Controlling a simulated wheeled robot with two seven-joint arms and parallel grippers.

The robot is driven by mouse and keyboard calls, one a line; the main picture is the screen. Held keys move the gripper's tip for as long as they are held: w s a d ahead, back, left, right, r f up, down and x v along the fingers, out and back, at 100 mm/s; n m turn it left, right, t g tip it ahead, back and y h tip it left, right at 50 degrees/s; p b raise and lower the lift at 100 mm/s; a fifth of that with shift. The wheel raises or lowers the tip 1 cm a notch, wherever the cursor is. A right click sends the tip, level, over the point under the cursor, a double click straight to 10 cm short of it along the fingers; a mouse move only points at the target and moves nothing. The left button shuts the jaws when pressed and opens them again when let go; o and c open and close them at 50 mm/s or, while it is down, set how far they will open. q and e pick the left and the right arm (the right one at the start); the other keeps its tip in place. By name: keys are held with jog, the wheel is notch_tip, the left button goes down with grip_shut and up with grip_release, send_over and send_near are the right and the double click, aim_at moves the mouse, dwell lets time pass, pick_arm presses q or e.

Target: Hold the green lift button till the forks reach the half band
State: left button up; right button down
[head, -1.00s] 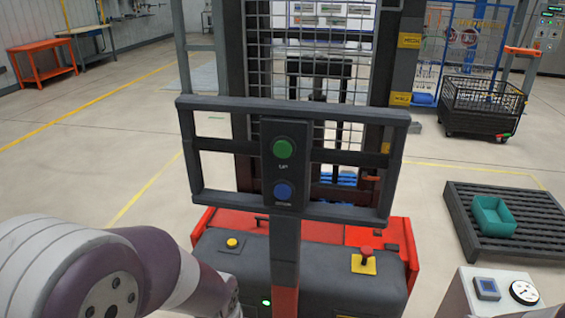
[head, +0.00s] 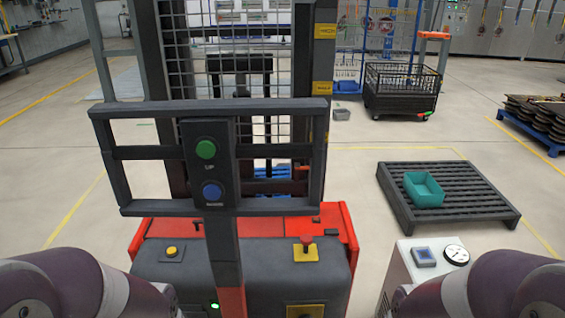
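The green UP button (head: 206,149) sits on a dark upright panel (head: 221,166) on the stacker's grey frame, in the left middle of the head view. A blue button (head: 211,191) is below it. Nothing touches either button. The stacker's mast (head: 312,75) stands behind, with yellow band labels, one high (head: 325,31) and one lower (head: 322,87). The dark fork carriage (head: 238,63) shows through the mesh; the fork tips are hard to make out. My two arms show at the bottom left and bottom right corners. Both grippers are out of view.
The red and black stacker body (head: 345,235) carries a yellow button (head: 171,251) and a red knob (head: 305,243). A white box with a gauge (head: 456,254) stands at the right. A slatted pallet (head: 480,199) holds a teal bin (head: 424,188).

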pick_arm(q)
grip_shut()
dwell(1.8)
